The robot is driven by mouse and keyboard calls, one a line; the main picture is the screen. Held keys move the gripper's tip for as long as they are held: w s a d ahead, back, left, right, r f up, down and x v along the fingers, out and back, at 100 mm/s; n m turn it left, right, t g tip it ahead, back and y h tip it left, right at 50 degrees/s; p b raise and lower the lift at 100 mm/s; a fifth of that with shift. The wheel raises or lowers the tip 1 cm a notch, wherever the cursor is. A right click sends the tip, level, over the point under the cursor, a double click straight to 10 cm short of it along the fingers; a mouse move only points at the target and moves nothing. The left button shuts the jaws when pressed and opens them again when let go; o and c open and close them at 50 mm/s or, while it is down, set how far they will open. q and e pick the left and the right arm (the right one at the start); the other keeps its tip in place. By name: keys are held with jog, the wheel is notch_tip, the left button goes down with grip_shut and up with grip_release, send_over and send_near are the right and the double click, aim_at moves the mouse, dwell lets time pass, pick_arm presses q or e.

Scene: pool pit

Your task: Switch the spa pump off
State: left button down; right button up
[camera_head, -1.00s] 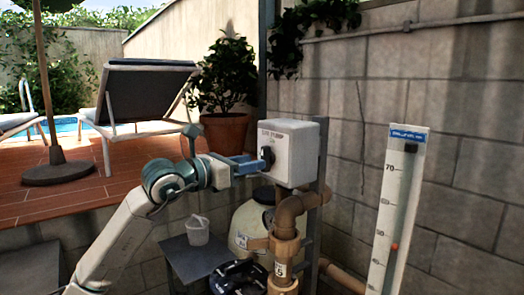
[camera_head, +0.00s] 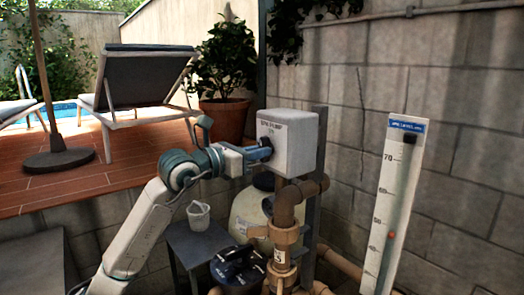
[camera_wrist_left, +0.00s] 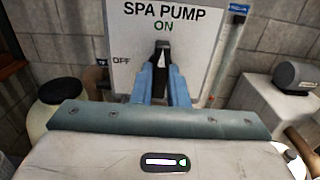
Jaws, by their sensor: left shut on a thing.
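The spa pump switch box (camera_head: 290,135) is a white box on a grey post in front of the block wall. In the left wrist view its face (camera_wrist_left: 125,45) reads "SPA PUMP", with "ON" above the knob and "OFF" to the left. The black knob (camera_wrist_left: 162,46) stands upright, towards "ON"; it also shows on the box's left face in the head view (camera_head: 264,142). My left gripper (camera_head: 266,153) is shut on the knob, its blue fingers (camera_wrist_left: 164,80) on either side. My right gripper is not in view.
Brown pipes (camera_head: 287,210) and a cream tank (camera_head: 246,212) stand below the box. A small table (camera_head: 190,248) bears a white bucket (camera_head: 198,215). A tall level gauge (camera_head: 393,200) stands at right. A potted plant (camera_head: 224,118) and lounger (camera_head: 145,90) are behind.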

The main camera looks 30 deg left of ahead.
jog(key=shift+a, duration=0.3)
